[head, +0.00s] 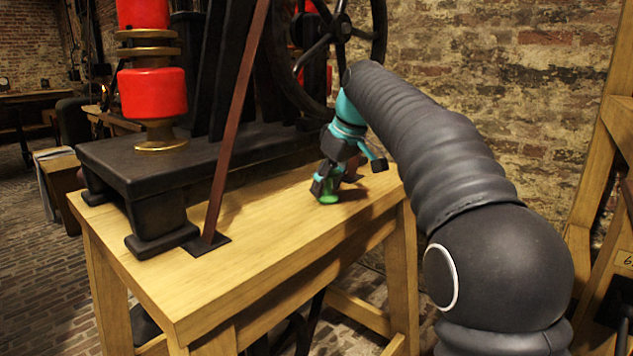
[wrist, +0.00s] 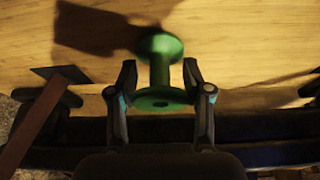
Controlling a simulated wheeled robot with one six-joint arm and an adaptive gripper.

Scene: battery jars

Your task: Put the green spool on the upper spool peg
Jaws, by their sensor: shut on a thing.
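The green spool (wrist: 160,75) is between the two fingers of my gripper (wrist: 160,80) in the wrist view, with a round flange at each end. My gripper is shut on it. In the head view the spool (head: 328,197) shows low under my gripper (head: 327,184), partly hidden by the fingers, over the right end of the wooden table. I cannot tell whether it touches the tabletop. I cannot make out the upper spool peg in either view.
The wooden table (head: 255,262) carries a black machine with a red and gold column (head: 152,90) and a spoked wheel (head: 330,40). A slanted brown bar (head: 236,130) rises from the tabletop. A wooden frame (head: 600,150) stands at the right. The table's front is clear.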

